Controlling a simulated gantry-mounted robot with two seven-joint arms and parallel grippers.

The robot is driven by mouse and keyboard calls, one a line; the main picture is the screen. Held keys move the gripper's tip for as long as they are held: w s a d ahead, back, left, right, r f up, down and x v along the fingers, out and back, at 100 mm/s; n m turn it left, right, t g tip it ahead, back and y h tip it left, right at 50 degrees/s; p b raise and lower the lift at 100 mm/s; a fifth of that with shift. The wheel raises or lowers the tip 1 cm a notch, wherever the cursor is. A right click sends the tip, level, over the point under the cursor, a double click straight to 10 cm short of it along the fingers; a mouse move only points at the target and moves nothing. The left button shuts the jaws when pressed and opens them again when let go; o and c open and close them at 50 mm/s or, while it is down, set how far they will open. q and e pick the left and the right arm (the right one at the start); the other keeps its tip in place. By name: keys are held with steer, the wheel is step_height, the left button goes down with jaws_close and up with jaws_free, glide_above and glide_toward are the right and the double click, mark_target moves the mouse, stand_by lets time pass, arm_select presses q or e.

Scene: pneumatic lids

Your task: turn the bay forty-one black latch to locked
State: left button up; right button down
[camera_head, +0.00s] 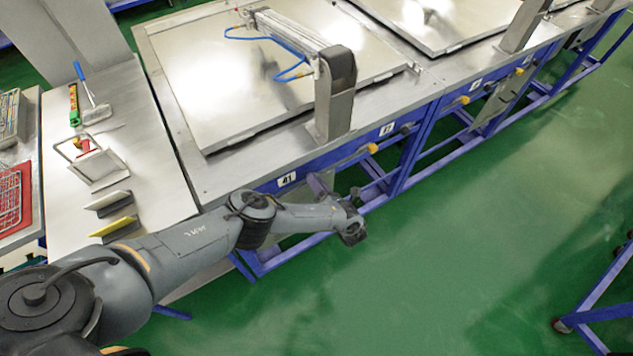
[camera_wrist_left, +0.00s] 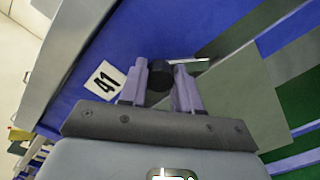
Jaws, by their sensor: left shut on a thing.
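The bay plate marked 41 (camera_head: 287,180) is on the blue front rail below the large metal lid. It also shows in the left wrist view (camera_wrist_left: 104,80). The black latch (camera_wrist_left: 160,74) sits just right of this plate. My left gripper (camera_head: 319,184) is at the rail right of the plate. In the left wrist view its two purple fingers (camera_wrist_left: 160,69) stand on either side of the latch and are shut on it. In the head view the gripper hides the latch. My right gripper is in neither view.
A yellow knob (camera_head: 370,149) is further right on the same rail, beside a 37 plate (camera_head: 387,129) and another black knob (camera_head: 407,129). A side table (camera_head: 135,165) with tools and holders stands left. Green floor (camera_head: 430,250) is open in front.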

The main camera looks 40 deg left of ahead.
arm_select(q)
steer(key=m, duration=0.5)
steer(key=m+b, duration=0.1)
steer(key=m, duration=0.4)
steer(key=shift+f+m, duration=0.2)
steer(key=shift+m, duration=0.1)
steer(key=shift+b, duration=0.3)
steer(key=o, duration=1.1)
steer(key=shift+c, duration=0.2)
steer(key=shift+d, duration=0.1)
